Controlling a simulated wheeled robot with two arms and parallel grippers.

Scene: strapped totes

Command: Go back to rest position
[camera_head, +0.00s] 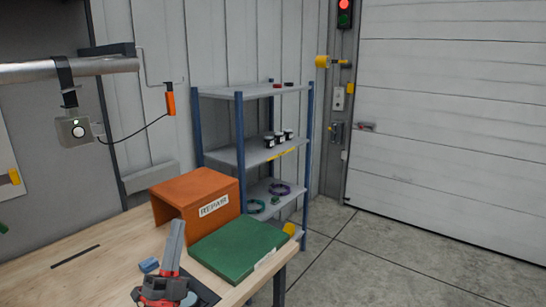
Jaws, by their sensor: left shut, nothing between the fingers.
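I cannot make out either of my grippers in the head view. No arm of mine shows clearly over the workbench (100,271) or in front of the shelf.
An orange REPAIR box (184,185) and a green board (237,247) sit behind. A blue-post shelf (240,128) stands beyond. Open floor (385,262) lies right, before the roller door (450,120).

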